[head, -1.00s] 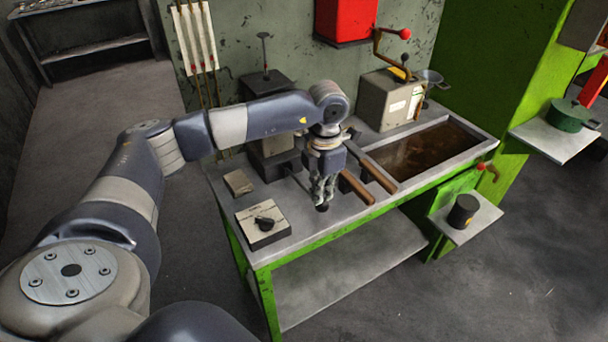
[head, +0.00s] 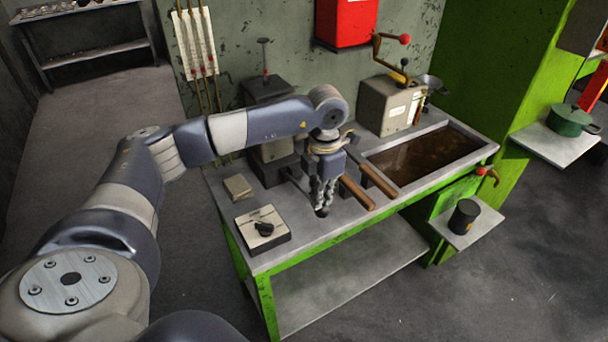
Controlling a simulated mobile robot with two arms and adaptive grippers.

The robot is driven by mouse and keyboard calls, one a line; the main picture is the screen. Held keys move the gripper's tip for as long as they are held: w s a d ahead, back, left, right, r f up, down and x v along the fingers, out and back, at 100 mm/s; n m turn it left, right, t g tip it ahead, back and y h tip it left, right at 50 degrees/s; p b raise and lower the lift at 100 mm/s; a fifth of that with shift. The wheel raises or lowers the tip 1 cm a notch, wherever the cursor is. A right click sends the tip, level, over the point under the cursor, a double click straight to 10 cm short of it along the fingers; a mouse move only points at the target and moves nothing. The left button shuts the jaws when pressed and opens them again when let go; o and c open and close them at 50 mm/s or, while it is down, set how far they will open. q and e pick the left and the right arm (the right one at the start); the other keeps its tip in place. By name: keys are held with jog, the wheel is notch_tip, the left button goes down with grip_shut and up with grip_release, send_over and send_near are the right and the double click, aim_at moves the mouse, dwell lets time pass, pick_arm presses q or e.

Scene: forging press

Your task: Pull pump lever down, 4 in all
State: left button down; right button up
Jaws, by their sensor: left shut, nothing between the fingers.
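My left gripper (head: 322,205) is shut and empty, pointing straight down over the front part of the green-framed workbench (head: 345,252). A dark round knob (head: 322,212) shows right at its fingertips; it looks like the end of the pump lever, whose dark rod (head: 298,183) runs back toward the dark machine block (head: 280,165). The fingers hide much of the lever. I cannot tell if they touch the knob. My right gripper is not in view.
Two wooden handles (head: 357,192) lie just right of the gripper, beside a tank of brown liquid (head: 420,160). A box with a black knob (head: 263,230) sits at front left. A grey crank box (head: 393,107) stands behind. A small shelf holds a dark cup (head: 464,216).

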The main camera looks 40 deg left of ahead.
pick_arm(q)
notch_tip(320, 180, up, 8)
jog(key=a+p, duration=0.1)
jog(key=p, duration=0.3)
jog(key=shift+w+a, duration=0.2)
jog(key=shift+w, duration=0.1)
dwell(0.3)
jog(key=shift+s+d+f+b, duration=0.1)
jog(key=shift+d+f+b, duration=0.2)
jog(key=shift+f+b, duration=0.85)
jog(key=shift+s+d+f+b, duration=0.2)
jog(key=shift+f+b, duration=0.5)
jog(key=shift+f, duration=0.8)
jog(key=shift+s+d+f+b, duration=0.1)
jog(key=shift+d+f+b, duration=0.25)
jog(key=shift+f+b, duration=0.8)
jog(key=shift+f, duration=0.2)
